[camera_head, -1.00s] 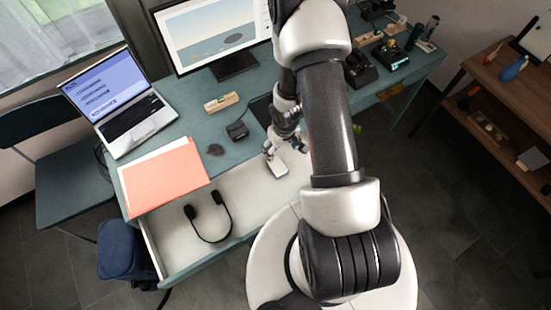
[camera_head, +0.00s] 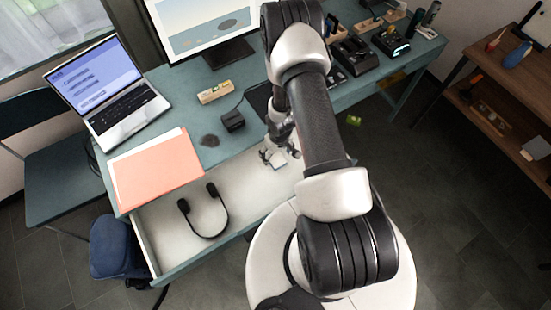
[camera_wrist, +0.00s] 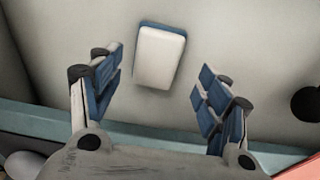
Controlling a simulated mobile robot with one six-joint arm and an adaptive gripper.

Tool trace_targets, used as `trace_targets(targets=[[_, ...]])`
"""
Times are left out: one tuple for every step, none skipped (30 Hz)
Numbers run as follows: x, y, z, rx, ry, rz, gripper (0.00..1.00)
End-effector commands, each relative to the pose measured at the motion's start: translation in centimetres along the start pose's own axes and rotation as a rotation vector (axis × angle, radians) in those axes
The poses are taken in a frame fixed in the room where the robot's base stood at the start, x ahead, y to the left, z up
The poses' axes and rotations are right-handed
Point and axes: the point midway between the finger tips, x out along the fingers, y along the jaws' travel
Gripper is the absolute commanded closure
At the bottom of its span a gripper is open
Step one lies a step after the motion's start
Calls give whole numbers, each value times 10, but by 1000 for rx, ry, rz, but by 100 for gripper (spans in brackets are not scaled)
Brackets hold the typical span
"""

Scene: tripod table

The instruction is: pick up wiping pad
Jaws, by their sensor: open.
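The wiping pad (camera_wrist: 160,57), a small white block with a blue layer along its edge, lies flat in the open drawer (camera_head: 165,240). In the head view the pad (camera_head: 277,162) shows at the drawer's right part, partly covered by my gripper. My gripper (camera_wrist: 158,84) is open and empty, with its blue-padded fingers spread wide. In the wrist view the pad sits ahead of and between the two fingertips, apart from both. In the head view my gripper (camera_head: 279,153) is over the drawer by the pad.
A black headset (camera_head: 207,213) lies in the drawer left of the pad. The teal desk (camera_head: 180,105) edge runs behind the drawer. An orange folder (camera_head: 157,172), a laptop (camera_head: 105,95) and a black box (camera_head: 233,120) are on the desk. The drawer floor around the pad is clear.

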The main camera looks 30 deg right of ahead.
Motion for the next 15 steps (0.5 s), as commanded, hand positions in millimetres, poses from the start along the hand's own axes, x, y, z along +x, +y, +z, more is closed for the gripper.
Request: trace_targets(targets=[[11,2,-2,-1,-1,-1,30],[15,3,-3,0,0,0,30],[21,4,-4,-1,0,0,30],[26,4,-4,0,-1,-1,30],[30,4,-4,0,-1,0,30],[34,4,-4,0,-1,0,30],[36,4,-4,0,-1,0,30],[37,4,-4,0,-1,0,30],[38,4,-4,0,0,0,30],[39,4,-4,0,0,0,30],[39,4,-4,1,0,0,30],[38,4,-4,1,0,0,30],[38,4,-4,1,0,0,30],[38,4,-4,1,0,0,30],[38,4,-4,1,0,0,30]])
